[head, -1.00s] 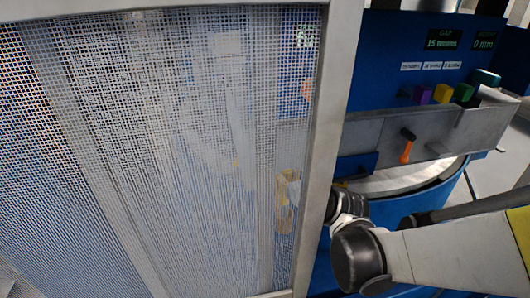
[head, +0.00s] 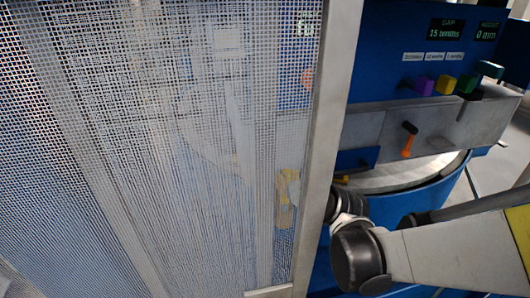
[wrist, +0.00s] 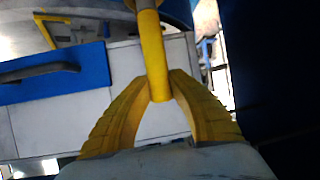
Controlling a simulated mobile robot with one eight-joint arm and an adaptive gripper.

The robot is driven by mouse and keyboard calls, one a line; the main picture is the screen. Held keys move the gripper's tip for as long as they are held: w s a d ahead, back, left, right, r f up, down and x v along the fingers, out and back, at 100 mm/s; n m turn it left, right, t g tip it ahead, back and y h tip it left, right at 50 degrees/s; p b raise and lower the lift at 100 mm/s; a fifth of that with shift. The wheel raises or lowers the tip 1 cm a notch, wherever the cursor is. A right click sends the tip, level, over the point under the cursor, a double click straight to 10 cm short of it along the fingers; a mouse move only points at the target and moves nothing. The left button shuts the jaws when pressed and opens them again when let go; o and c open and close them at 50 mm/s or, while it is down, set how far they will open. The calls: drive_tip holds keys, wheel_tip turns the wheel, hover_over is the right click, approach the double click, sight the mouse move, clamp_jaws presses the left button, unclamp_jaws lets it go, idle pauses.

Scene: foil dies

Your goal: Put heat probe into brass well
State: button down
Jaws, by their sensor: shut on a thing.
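In the wrist view, my gripper (wrist: 158,85) has its two yellow fingers shut on a yellow rod (wrist: 153,50). I take the rod to be the heat probe. Its near end shows between the fingers, and it runs up out of the picture, so its far end is hidden. In the head view, a yellow patch (head: 287,190) shows through the mesh, probably my gripper area; its details are blurred. I cannot make out the brass well in either view.
A framed wire mesh panel (head: 160,150) fills the left of the head view. In the wrist view, a blue drawer front (wrist: 55,72) is at left.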

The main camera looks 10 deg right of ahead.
drive_tip(key=shift+f+b, duration=0.7)
drive_tip(key=shift+f, duration=0.1)
drive_tip(key=c, duration=1.3)
unclamp_jaws()
drive_tip(key=shift+o, duration=0.2)
drive_tip(key=v, duration=1.2)
drive_tip(key=shift+d, duration=0.1)
